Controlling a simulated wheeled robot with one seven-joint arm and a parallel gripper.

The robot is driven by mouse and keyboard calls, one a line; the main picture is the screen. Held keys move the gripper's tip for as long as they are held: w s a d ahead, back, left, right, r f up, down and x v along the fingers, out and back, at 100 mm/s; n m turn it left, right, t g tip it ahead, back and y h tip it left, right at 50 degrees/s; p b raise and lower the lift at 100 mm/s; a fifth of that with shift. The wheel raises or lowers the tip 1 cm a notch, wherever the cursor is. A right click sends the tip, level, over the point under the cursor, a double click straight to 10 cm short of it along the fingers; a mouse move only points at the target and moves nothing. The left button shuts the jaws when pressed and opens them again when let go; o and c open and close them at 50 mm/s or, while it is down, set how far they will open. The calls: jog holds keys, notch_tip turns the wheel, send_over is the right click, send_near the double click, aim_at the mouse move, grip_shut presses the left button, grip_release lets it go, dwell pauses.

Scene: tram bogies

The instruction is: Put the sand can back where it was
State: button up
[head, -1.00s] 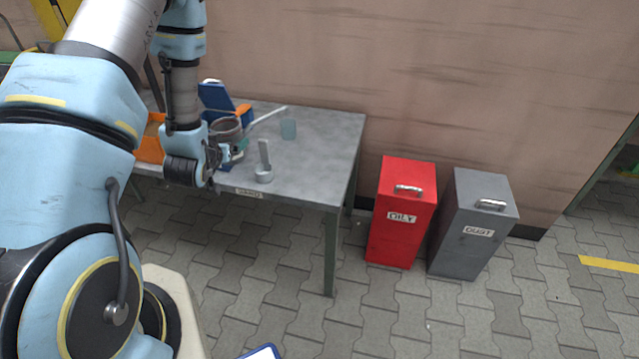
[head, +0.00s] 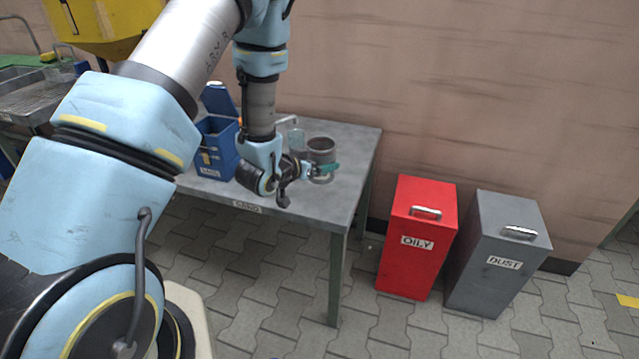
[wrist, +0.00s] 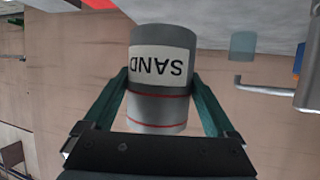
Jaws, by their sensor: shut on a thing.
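The sand can (head: 321,150) is a dark grey cylinder over the right part of the table. My gripper (head: 322,172) is shut on it, with teal fingers on its sides. In the wrist view the can (wrist: 163,45) has a white label reading SAND, upside down in the picture, and thin red bands on a paler section between the fingers of my gripper (wrist: 163,100). I cannot tell whether the can's bottom touches the table.
The grey metal table (head: 357,150) carries an open blue box (head: 216,152) at left and a translucent pale-blue cup (head: 297,141) near the can. A metal scoop (wrist: 308,80) shows in the wrist view. Red (head: 416,245) and grey (head: 496,265) bins stand right of the table.

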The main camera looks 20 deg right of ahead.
aim_at(313, 182)
jog(key=shift+f, duration=2.95)
jog(key=shift+f, duration=0.1)
jog(key=shift+f, duration=0.15)
jog(key=o, duration=1.1)
